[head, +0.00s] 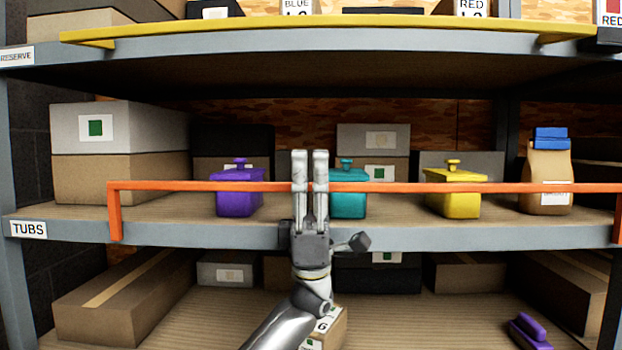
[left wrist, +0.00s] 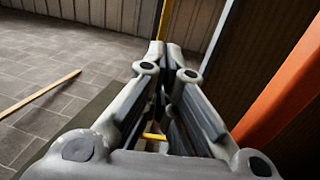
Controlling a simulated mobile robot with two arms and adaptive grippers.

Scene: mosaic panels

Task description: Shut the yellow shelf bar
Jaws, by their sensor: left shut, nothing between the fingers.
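The yellow shelf bar (head: 330,23) runs across the front of the upper shelf in the head view. Its short end arms seem to run back to the shelf edge, so it looks swung outward. My left gripper (head: 310,153) is shut and empty, fingers pointing up, below the yellow bar and apart from it in the picture. The fingers hide a short stretch of the orange bar (head: 215,187); I cannot tell whether they touch it. The left wrist view shows the closed fingers (left wrist: 173,45) and a thin yellow strip past them, which I cannot identify surely. My right gripper is not in view.
The orange bar stands upright along the middle shelf edge (head: 190,234). Behind it are a purple tub (head: 237,200), a teal tub (head: 350,205), a yellow tub (head: 460,203) and a paper bag (head: 547,178). An orange bar (left wrist: 285,85) is close right in the wrist view.

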